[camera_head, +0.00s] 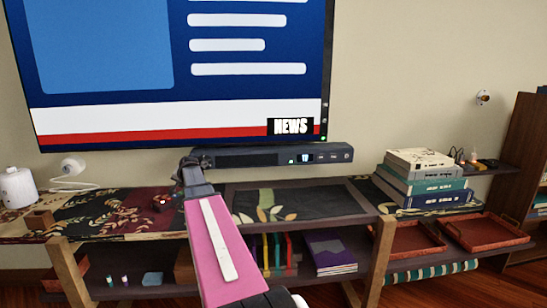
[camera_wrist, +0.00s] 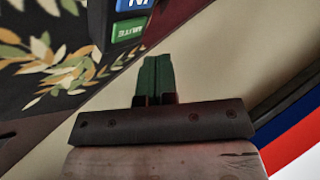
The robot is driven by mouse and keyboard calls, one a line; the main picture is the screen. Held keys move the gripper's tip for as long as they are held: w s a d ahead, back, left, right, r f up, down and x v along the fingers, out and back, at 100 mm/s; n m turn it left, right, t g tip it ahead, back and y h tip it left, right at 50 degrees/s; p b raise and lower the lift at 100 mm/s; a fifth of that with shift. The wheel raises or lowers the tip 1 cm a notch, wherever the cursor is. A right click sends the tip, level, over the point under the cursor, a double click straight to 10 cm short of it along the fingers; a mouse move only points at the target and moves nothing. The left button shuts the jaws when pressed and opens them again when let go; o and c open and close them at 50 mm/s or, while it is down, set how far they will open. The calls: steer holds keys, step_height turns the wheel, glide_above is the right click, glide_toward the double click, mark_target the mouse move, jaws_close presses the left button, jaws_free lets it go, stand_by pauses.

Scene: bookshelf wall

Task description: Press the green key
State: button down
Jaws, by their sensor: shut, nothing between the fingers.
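The green key (camera_wrist: 128,30) shows near the top of the wrist view, with upside-down white lettering that seems to read MUTE. It sits on the dark bar-shaped device (camera_head: 240,158) under the screen; there the key (camera_head: 292,162) is a tiny green patch right of the middle. A blue key (camera_wrist: 134,5) borders it, cut off by the top edge. My gripper (camera_wrist: 155,62) is shut and empty, its fingertips just below and right of the green key in the wrist view. In the head view my gripper (camera_head: 187,164) is at the device's left end, left of the key. Contact with the device cannot be told.
A large screen (camera_head: 110,90) hangs above the device. Stacked books (camera_head: 425,185) stand at right. Bare wall lies right of the screen.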

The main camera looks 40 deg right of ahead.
mark_target(182, 192)
steer(key=shift+r, duration=2.45)
